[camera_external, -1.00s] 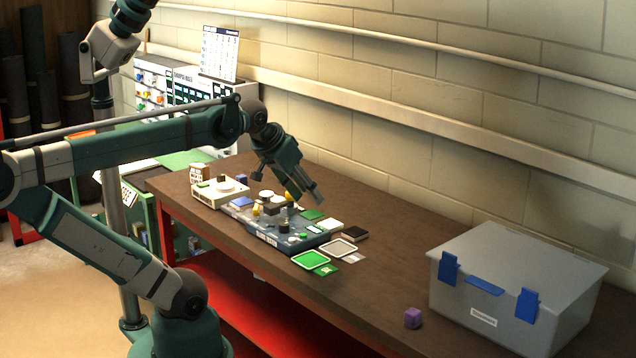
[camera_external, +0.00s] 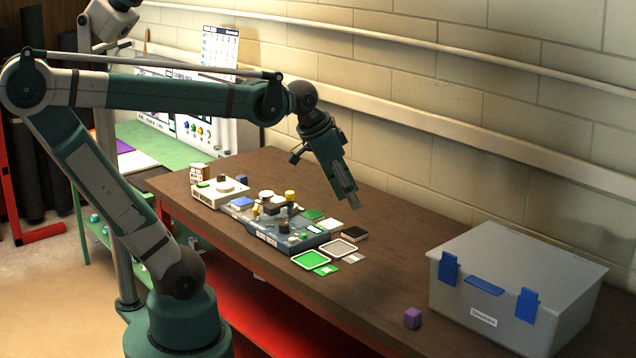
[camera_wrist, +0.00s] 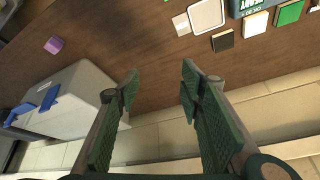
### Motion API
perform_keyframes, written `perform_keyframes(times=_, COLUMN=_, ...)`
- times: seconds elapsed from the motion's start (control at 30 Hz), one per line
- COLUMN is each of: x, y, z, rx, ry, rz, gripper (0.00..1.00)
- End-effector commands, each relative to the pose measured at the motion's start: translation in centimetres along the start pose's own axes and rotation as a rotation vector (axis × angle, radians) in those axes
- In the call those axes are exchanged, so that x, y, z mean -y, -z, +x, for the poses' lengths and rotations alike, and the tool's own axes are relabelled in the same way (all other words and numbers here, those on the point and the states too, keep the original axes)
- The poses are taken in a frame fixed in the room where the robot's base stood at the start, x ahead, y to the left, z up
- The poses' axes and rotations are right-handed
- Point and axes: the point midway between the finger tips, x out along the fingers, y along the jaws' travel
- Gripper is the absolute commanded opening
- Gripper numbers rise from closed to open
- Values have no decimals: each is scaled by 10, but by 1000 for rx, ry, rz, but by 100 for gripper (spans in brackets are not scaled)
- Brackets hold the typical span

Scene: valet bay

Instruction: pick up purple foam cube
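The purple foam cube (camera_external: 412,318) sits on the brown table near its front edge, just left of the grey box. In the wrist view the cube (camera_wrist: 54,45) is at the upper left, well outside the space between the fingers. My gripper (camera_external: 352,204) is in the air above the back part of the table, up and to the left of the cube and apart from it. In the wrist view my gripper (camera_wrist: 158,80) has its two green fingers spread, with nothing between them.
A lidded grey box (camera_external: 520,285) with blue latches stands right of the cube. A blue-grey tray (camera_external: 268,238) with several small parts, a green-centred card (camera_external: 311,260) and a black block (camera_external: 354,235) lie left. The block wall runs behind. Bare tabletop (camera_external: 375,275) separates the tray and box.

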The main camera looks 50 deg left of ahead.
Motion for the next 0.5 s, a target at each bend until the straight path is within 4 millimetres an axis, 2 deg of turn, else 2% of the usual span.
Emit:
perform_keyframes(times=0.03, x=-9, y=10, z=-2, rx=9, ry=-14, rz=35, gripper=38)
perform_keyframes(times=0.2, x=-40, y=29, z=3, rx=46, ry=-61, rz=157, gripper=38)
perform_keyframes(times=0.5, x=-100, y=55, z=12, rx=105, ry=-145, rz=374, gripper=38)
